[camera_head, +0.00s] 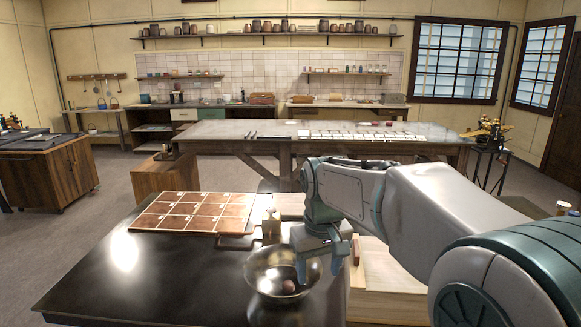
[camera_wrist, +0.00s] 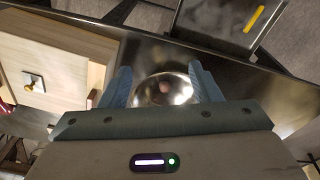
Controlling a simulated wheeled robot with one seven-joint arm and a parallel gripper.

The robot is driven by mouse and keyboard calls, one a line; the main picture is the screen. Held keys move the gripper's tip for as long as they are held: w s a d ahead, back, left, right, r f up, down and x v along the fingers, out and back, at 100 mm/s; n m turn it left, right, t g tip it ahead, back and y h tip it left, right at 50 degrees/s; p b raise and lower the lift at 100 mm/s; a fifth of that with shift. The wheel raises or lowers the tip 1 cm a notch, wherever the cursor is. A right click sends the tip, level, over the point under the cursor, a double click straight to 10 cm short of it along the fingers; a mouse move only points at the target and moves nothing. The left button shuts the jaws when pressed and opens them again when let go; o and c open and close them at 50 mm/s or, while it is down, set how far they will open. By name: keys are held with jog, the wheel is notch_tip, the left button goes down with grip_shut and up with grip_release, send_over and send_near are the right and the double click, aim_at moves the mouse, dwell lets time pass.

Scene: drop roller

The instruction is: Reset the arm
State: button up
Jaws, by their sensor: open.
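My gripper (camera_head: 322,262) is open above the right side of a shiny metal bowl (camera_head: 262,271) on the dark table. In the wrist view my gripper (camera_wrist: 163,80) has its two fingers spread apart, with the bowl (camera_wrist: 150,97) showing between and beyond them. A small reddish-brown object (camera_head: 289,287) lies inside the bowl. It also shows in the wrist view (camera_wrist: 165,86), and nothing is held between the fingers. My arm reaches in from the right of the head view.
A copper-coloured tiled board (camera_head: 183,212) lies on the dark table (camera_head: 130,285), left of the bowl. A small brass-coloured object (camera_head: 271,225) stands behind the bowl. A pale wooden box (camera_head: 385,280) is close on the right. The table's front left is clear.

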jog(key=s+d+f+m+t, duration=0.1)
jog(key=s+d, duration=0.3)
jog(key=s, duration=0.5)
jog(key=s+d+f+m+t, duration=0.1)
jog(key=s+d+f, duration=0.3)
jog(key=s, duration=0.6)
jog(key=shift+d+f+m, duration=0.15)
jog(key=shift+d+m, duration=0.5)
jog(key=shift+m, duration=0.15)
